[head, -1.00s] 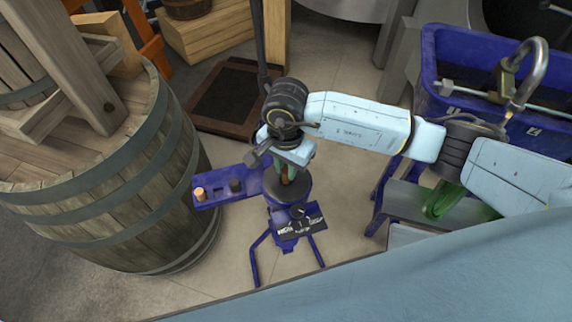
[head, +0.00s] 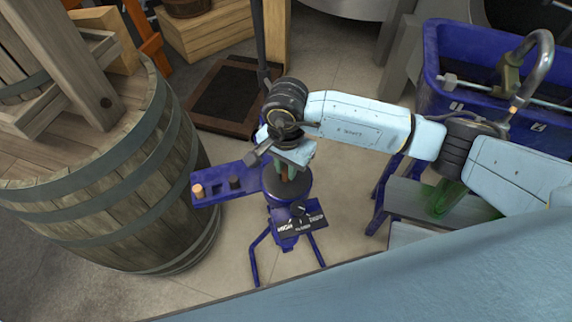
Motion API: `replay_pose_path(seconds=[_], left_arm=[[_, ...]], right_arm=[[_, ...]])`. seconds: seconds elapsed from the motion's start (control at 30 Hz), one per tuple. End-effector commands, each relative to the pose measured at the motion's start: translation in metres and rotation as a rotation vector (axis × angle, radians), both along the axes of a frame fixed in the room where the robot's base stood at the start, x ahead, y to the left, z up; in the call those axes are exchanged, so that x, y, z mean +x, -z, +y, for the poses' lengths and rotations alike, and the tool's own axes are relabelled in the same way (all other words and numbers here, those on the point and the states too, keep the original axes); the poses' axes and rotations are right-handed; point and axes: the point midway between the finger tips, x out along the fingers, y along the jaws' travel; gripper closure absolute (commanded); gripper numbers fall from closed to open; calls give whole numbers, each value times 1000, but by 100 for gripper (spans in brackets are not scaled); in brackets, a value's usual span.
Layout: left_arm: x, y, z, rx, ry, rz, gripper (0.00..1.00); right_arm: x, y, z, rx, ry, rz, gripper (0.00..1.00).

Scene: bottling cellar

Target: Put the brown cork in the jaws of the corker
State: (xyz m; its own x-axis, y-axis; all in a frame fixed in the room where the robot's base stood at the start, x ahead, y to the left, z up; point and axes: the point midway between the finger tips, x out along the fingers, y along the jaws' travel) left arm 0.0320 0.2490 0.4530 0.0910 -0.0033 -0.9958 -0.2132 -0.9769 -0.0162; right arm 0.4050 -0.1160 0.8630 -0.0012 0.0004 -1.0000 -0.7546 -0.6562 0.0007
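The blue corker (head: 300,222) stands on thin legs on the floor in the middle, with a dark round head (head: 300,196). My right gripper (head: 286,176) is just above this head, pointing down. A small brown piece, the brown cork (head: 284,177), shows between its fingers, which look closed on it. The gripper and wrist hide most of the cork and the corker's jaws, so I cannot tell whether the cork touches them. My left gripper is out of view.
The corker's blue side tray (head: 218,197) holds a tan cork (head: 197,191) and a dark cork (head: 235,182), with an empty-looking slot between. A large barrel (head: 140,190) stands close on the left. A green bottle (head: 441,199) lies at right, near a blue tub (head: 480,60).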

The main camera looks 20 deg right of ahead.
Motion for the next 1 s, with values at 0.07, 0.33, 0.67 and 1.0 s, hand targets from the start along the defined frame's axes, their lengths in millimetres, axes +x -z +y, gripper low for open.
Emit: replay_pose_path(seconds=[0.07, 0.33, 0.67, 1.0], left_arm=[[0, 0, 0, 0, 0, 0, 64], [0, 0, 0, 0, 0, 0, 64], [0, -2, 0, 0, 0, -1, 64], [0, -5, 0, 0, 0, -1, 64]], right_arm=[[0, 0, 0, 0, 0, 0, 72], [0, 0, 0, 0, 0, 0, 56], [1, -22, 0, 0, -1, -5, 56], [1, -97, 0, 0, -1, -6, 56]])
